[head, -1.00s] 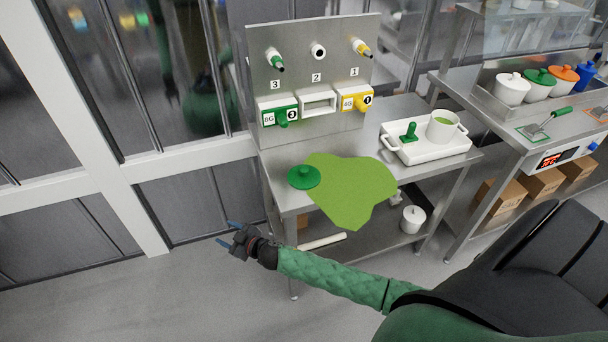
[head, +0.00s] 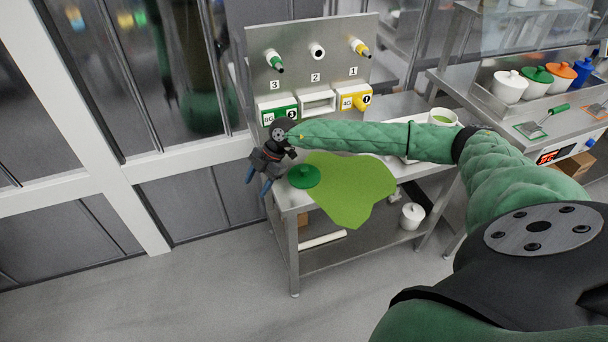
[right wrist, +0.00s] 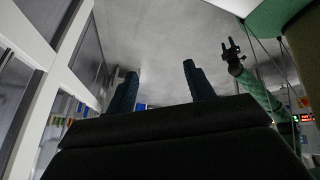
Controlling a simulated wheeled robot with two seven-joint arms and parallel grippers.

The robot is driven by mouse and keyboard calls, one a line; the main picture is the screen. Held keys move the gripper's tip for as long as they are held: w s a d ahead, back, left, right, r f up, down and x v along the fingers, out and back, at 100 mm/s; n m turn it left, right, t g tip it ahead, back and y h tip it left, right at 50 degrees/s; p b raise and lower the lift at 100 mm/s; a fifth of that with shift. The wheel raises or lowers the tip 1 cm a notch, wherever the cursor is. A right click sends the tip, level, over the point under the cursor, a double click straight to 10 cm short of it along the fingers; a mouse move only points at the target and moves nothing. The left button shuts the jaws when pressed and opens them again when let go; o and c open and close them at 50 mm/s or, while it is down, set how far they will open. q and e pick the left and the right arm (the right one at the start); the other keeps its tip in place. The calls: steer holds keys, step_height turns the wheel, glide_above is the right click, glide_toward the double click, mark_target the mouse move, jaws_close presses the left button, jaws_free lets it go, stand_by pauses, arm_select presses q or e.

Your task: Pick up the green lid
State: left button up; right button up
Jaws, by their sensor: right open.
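A panel with numbered sockets (head: 350,60) stands at the table's back, close to my right forearm. The forearm partly hides the white tray and a white pot (head: 443,117). Another green-lidded pot (head: 537,82) stands on the right counter. A glass wall (head: 100,100) is at left.

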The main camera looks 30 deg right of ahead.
mark_target(304, 168)
steer(key=d+r+m+h, duration=0.1)
steer(key=d+h, duration=0.1)
steer(key=d, duration=0.3)
steer(key=d+r+h, duration=0.2)
steer(key=d, duration=0.4)
steer(key=d+r+m+h, duration=0.1)
steer(key=d+r+h, duration=0.1)
steer(key=d, duration=0.3)
steer(key=shift+d+r+m, duration=0.2)
steer(key=shift+d+m, duration=0.05)
steer(key=shift+m, duration=0.05)
steer(key=shift+d, duration=0.4)
steer(key=shift+s+d+f+p, duration=0.1)
steer(key=shift+f+p, duration=0.5)
steer(key=shift+f, duration=0.5)
steer(key=shift+f+p, duration=0.25)
steer(key=shift+p, duration=0.25)
step_height(304, 168, down, 4)
steer(key=p, duration=0.2)
steer(key=shift+f+p, duration=0.1)
steer(key=shift+p, duration=0.3)
arm_select(q)
steer(key=s+a+f, duration=0.2)
steer(key=s+f, duration=0.5)
steer(key=s, duration=0.1)
steer(key=shift+s+a, duration=0.2)
steer(key=shift+a, duration=0.1)
arm_select(e)
steer(key=shift+f, duration=0.35)
